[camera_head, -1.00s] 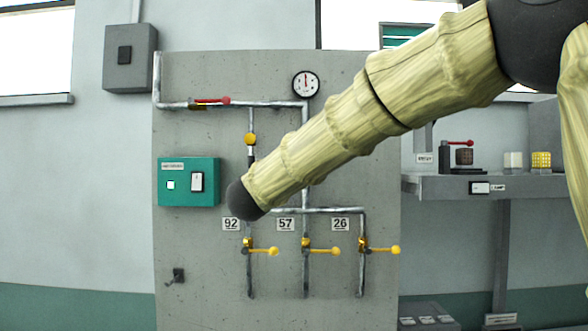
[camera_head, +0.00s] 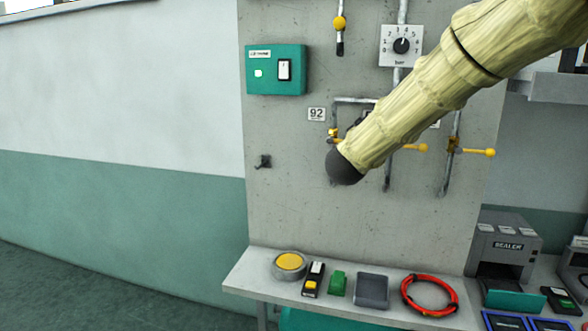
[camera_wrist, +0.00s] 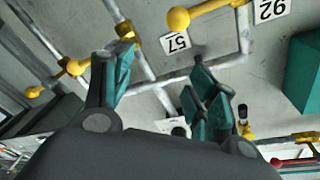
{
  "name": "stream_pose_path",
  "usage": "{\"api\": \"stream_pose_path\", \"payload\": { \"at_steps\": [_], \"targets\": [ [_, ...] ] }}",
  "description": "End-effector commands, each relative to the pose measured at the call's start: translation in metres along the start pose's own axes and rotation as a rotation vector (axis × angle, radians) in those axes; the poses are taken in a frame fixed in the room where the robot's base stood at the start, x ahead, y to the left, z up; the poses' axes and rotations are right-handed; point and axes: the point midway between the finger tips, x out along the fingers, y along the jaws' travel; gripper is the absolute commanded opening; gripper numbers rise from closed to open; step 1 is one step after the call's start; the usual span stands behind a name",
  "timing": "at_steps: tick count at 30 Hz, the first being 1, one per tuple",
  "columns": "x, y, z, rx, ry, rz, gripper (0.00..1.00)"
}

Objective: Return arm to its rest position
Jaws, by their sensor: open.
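My arm (camera_head: 440,95) is pale yellow and crosses the head view from the upper right, in front of the grey pump panel. It ends in a dark rounded part (camera_head: 343,166) just below the 92 label (camera_head: 317,114). My gripper (camera_wrist: 160,75) shows in the wrist view with teal finger pads spread apart. It is open, with nothing held between the fingers. Pipes and yellow-handled valves lie behind the fingers in that view. In the head view the fingers cannot be made out clearly; the arm hides part of the pipes and labels.
The grey panel (camera_head: 285,215) carries a green switch box (camera_head: 275,70), a bar dial (camera_head: 401,45) and yellow valve handles (camera_head: 478,152). The left wall area is clear.

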Motion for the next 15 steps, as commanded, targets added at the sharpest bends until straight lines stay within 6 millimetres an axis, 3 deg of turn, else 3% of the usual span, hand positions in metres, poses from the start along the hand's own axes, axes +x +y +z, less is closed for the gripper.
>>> {"api": "stream_pose_path", "payload": {
  "at_steps": [1, 6, 15],
  "targets": [
    [0.0, 0.021, 0.024, -0.036, -0.036, 0.009, 0.58],
    [-0.009, 0.086, 0.098, -0.153, -0.163, 0.026, 0.58],
    [-0.053, 0.209, 0.212, -0.341, -0.404, 0.06, 0.58]
  ]
}}
